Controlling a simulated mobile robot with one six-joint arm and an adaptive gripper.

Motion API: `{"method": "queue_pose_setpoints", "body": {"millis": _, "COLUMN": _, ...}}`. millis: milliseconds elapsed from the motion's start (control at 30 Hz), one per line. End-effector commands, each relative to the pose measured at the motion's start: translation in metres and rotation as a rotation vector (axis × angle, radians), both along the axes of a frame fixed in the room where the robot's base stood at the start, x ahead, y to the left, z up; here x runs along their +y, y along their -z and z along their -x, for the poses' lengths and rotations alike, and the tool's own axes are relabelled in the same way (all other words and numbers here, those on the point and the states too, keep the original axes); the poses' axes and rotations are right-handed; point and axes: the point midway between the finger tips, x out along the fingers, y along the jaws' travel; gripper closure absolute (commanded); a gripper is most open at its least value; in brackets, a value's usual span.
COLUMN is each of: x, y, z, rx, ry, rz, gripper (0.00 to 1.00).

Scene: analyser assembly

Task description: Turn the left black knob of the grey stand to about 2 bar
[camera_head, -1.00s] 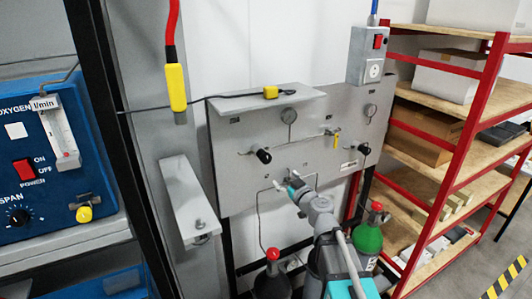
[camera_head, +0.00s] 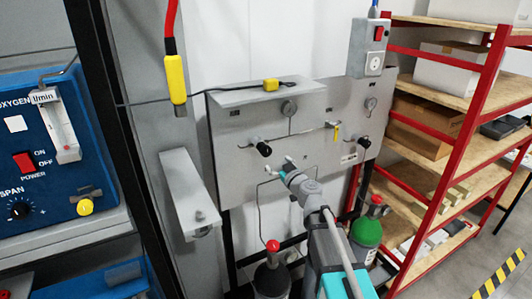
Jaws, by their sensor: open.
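The grey stand (camera_head: 232,172) is an upright panel in the middle of the camera_head view. Its left black knob (camera_head: 264,149) sticks out below the round left gauge (camera_head: 289,107). The gauge is too small to read. My gripper (camera_head: 277,167) is open and empty, just below and to the right of the left knob in the picture. Its fingers point toward the panel. I cannot tell the depth gap, but the fingers are not around the knob. A second black knob (camera_head: 364,142) sits at the right of the panel under the right gauge (camera_head: 371,102).
A yellow-handled valve (camera_head: 336,131) sits between the knobs. A shelf with a yellow piece (camera_head: 271,85) juts out above. Gas bottles, one dark (camera_head: 271,275) and one green (camera_head: 368,232), stand below. A red rack (camera_head: 463,130) is at right, a blue analyser (camera_head: 40,160) at left.

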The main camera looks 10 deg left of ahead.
Motion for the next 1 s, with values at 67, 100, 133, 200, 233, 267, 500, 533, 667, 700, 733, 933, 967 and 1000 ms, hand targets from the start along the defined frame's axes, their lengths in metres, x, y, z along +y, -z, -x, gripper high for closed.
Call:
{"method": "queue_pose_setpoints", "body": {"millis": 67, "x": 0.009, "y": 0.0, "z": -0.014, "rx": 0.0, "ry": -0.001, "rz": 0.0, "gripper": 0.07}}
{"method": "queue_pose_setpoints", "body": {"millis": 100, "x": 0.012, "y": 0.0, "z": -0.019, "rx": 0.0, "ry": -0.001, "rz": 0.0, "gripper": 0.07}}
{"method": "queue_pose_setpoints", "body": {"millis": 133, "x": 0.015, "y": 0.0, "z": -0.023, "rx": 0.0, "ry": -0.001, "rz": 0.0, "gripper": 0.07}}
{"method": "queue_pose_setpoints", "body": {"millis": 200, "x": 0.021, "y": 0.0, "z": -0.031, "rx": 0.0, "ry": -0.001, "rz": 0.0, "gripper": 0.07}}
{"method": "queue_pose_setpoints", "body": {"millis": 233, "x": 0.024, "y": 0.0, "z": -0.035, "rx": 0.0, "ry": -0.001, "rz": 0.0, "gripper": 0.07}}
{"method": "queue_pose_setpoints", "body": {"millis": 267, "x": 0.027, "y": 0.0, "z": -0.039, "rx": 0.0, "ry": -0.001, "rz": 0.0, "gripper": 0.07}}
{"method": "queue_pose_setpoints", "body": {"millis": 500, "x": 0.044, "y": 0.0, "z": -0.063, "rx": 0.0, "ry": -0.001, "rz": 0.0, "gripper": 0.07}}
{"method": "queue_pose_setpoints", "body": {"millis": 533, "x": 0.046, "y": 0.0, "z": -0.065, "rx": 0.0, "ry": 0.0, "rz": 0.0, "gripper": 0.07}}
{"method": "queue_pose_setpoints", "body": {"millis": 667, "x": 0.05, "y": 0.0, "z": -0.07, "rx": 0.0, "ry": 0.0, "rz": 0.0, "gripper": 0.07}}
{"method": "queue_pose_setpoints", "body": {"millis": 700, "x": 0.051, "y": 0.0, "z": -0.071, "rx": 0.0, "ry": 0.0, "rz": 0.0, "gripper": 0.07}}
{"method": "queue_pose_setpoints", "body": {"millis": 733, "x": 0.052, "y": 0.0, "z": -0.072, "rx": 0.0, "ry": 0.0, "rz": 0.0, "gripper": 0.07}}
{"method": "queue_pose_setpoints", "body": {"millis": 933, "x": 0.052, "y": 0.0, "z": -0.072, "rx": 0.0, "ry": 0.0, "rz": 0.0, "gripper": 0.07}}
{"method": "queue_pose_setpoints", "body": {"millis": 967, "x": 0.052, "y": 0.0, "z": -0.072, "rx": 0.0, "ry": 0.0, "rz": 0.0, "gripper": 0.07}}
{"method": "queue_pose_setpoints", "body": {"millis": 1000, "x": 0.052, "y": 0.0, "z": -0.072, "rx": 0.0, "ry": 0.0, "rz": 0.0, "gripper": 0.07}}
